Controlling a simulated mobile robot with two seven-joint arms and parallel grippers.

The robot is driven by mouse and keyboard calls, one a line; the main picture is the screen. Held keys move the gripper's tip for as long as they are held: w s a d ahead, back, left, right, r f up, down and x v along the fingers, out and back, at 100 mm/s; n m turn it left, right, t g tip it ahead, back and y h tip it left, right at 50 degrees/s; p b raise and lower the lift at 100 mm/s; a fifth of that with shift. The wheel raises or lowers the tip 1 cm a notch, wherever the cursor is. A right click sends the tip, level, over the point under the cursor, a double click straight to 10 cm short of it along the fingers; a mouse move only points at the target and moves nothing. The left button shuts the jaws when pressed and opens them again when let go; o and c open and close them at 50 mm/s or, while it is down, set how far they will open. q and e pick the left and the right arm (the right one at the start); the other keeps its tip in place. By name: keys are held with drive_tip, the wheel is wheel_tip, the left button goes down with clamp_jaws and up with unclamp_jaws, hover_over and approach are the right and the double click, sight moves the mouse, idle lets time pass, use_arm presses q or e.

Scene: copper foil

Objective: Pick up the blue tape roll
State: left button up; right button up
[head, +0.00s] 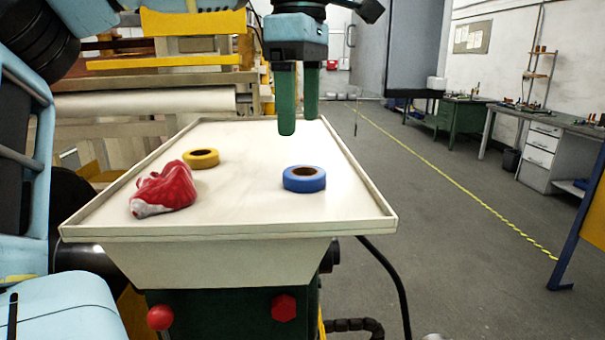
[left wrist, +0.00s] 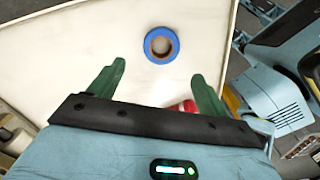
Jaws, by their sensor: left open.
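The blue tape roll (head: 304,180) lies flat on the right part of the cream tray table (head: 240,227). In the left wrist view the blue tape roll (left wrist: 148,47) lies beyond the fingertips, roughly between their lines. My left gripper (head: 298,125) points down above the table, behind and above the roll in the head view. Its green fingers are apart with nothing between them, and it does not touch the roll. It also shows in the left wrist view (left wrist: 158,72). My right gripper is not in view.
A yellow tape roll (head: 201,158) lies at the tray's left middle. A crumpled red and white cloth (head: 165,189) lies front left; part of it shows in the wrist view (left wrist: 184,106). The tray has a low raised rim. The surface around the blue roll is clear.

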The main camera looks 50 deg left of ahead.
sight(305, 178)
use_arm(q)
drive_tip(key=shift+d+f+p, duration=0.1)
drive_tip(key=shift+f+p, duration=0.2)
drive_tip(key=shift+f, duration=3.65)
drive_tip(key=shift+c, duration=0.4)
drive_tip(key=c, duration=1)
